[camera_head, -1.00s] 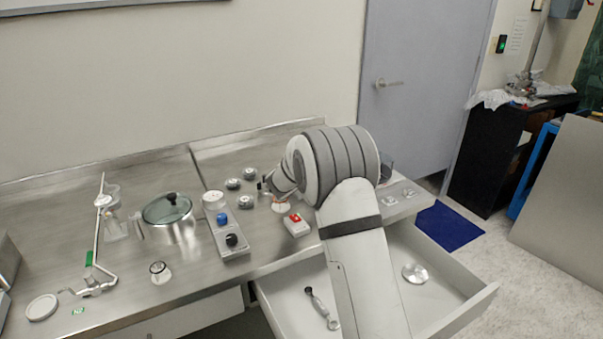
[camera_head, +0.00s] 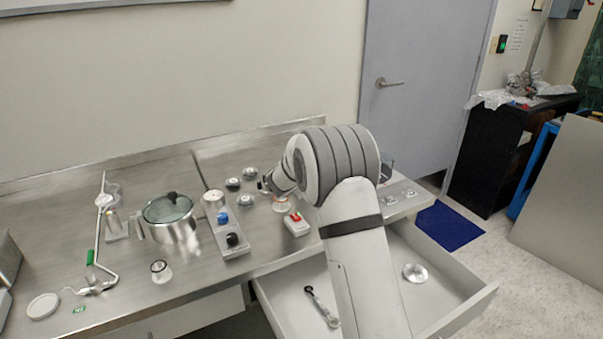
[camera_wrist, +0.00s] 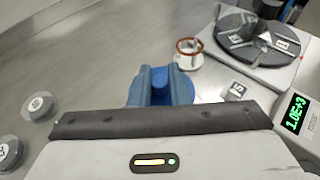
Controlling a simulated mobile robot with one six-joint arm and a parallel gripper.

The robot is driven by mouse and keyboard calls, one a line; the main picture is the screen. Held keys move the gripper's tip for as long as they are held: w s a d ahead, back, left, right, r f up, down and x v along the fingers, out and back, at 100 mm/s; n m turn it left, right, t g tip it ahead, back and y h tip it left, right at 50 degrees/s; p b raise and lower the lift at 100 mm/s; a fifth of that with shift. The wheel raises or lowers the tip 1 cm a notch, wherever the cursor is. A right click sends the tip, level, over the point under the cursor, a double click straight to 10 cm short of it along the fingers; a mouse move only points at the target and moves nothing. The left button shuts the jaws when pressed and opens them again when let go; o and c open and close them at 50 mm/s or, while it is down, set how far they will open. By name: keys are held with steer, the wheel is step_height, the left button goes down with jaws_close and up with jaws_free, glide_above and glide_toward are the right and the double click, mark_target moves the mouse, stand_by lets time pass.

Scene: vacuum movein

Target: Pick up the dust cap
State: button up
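My gripper (camera_wrist: 158,84) shows in the wrist view as two blue finger pads with a narrow gap between them. In the head view my gripper (camera_head: 265,185) is a small dark tip low over the back of the steel bench, largely covered by my wrist. The blue piece does not show there.
A white fitting with a copper-coloured ring (camera_wrist: 188,54) stands beyond the fingers. Labelled discs (camera_wrist: 38,105) lie at the left. A pot (camera_head: 170,218) and an open drawer (camera_head: 290,300) are nearby.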

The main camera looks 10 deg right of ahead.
steer(key=shift+s+f, duration=0.15)
steer(key=shift+f, duration=0.4)
jaws_close()
steer(key=r, duration=0.5)
steer(key=r+p, duration=0.1)
steer(key=r, duration=0.4)
steer(key=shift+w+d, duration=0.1)
steer(key=shift+w, duration=0.1)
steer(key=shift+r+p, duration=1.35)
steer(key=shift+r, duration=0.5)
